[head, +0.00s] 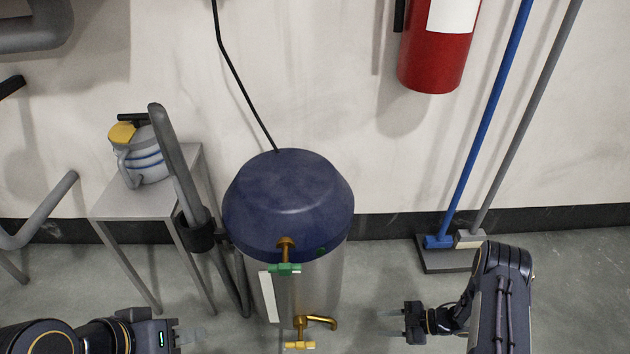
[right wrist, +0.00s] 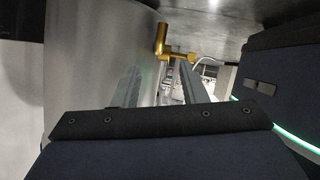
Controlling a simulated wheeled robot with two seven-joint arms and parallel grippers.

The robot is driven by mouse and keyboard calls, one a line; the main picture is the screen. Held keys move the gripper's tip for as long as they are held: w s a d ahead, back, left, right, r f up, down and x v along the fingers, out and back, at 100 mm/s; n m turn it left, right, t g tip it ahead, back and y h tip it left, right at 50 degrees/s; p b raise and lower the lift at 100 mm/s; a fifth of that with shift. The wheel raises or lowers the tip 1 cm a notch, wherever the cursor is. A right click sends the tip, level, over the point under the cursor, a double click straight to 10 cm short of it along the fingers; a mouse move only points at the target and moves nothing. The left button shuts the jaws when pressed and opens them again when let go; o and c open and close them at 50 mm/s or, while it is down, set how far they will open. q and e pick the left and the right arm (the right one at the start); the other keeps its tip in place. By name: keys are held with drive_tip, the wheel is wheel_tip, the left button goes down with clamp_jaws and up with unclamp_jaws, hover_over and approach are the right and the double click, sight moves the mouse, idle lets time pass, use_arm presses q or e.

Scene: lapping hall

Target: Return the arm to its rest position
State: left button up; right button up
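My right gripper (head: 388,322) is at the lower right of the head view, to the right of the tank's lower brass tap (head: 320,321) and apart from it. In the right wrist view its two grey fingers (right wrist: 160,68) stand apart with nothing between them, so it is open and empty. A brass tap (right wrist: 163,45) shows beyond the fingertips there. My left gripper (head: 193,334) is at the bottom left of the head view, left of the tank. Its pale fingers are too faint to tell their gap. I see nothing held in it.
A steel tank with a blue lid (head: 288,195) stands between my arms, with an upper green-handled tap (head: 285,268). A small grey table (head: 103,204) carries a jug (head: 148,160). A fire extinguisher (head: 437,48) and blue-handled tool (head: 485,125) are by the wall.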

drive_tip(key=w+d+r+m+t+h, duration=0.2)
drive_tip(key=w+d+r+t+h, duration=0.1)
drive_tip(key=w+d+r, duration=0.3)
drive_tip(key=w+d+r+m+t+h, duration=0.3)
drive_tip(key=w+r, duration=0.4)
drive_tip(key=r, duration=0.2)
drive_tip(key=s+d+r+m+t+h+p, duration=0.1)
drive_tip(key=d+r+m+h, duration=0.3)
drive_tip(key=r, duration=0.6)
drive_tip(key=s+d+r+m+t+h, duration=0.1)
drive_tip(key=d+r+m+h, duration=0.25)
drive_tip(key=r, duration=0.65)
drive_tip(key=s+a+r+m+g, duration=0.25)
drive_tip(key=s+r+m, duration=0.45)
drive_tip(key=s, duration=0.5)
drive_tip(key=s+a+r+m+g+y+p, duration=0.1)
drive_tip(key=s+a+y, duration=0.1)
drive_tip(key=s+a, duration=0.65)
drive_tip(key=s+a+g+y, duration=0.1)
drive_tip(key=s+a+y, duration=0.1)
drive_tip(key=s+a, duration=0.65)
wheel_tip(320, 180, up, 38)
drive_tip(key=s+d+p, duration=0.3)
drive_tip(key=p, duration=3.5)
drive_tip(key=shift+r, duration=0.2)
drive_tip(key=shift+g, duration=0.25)
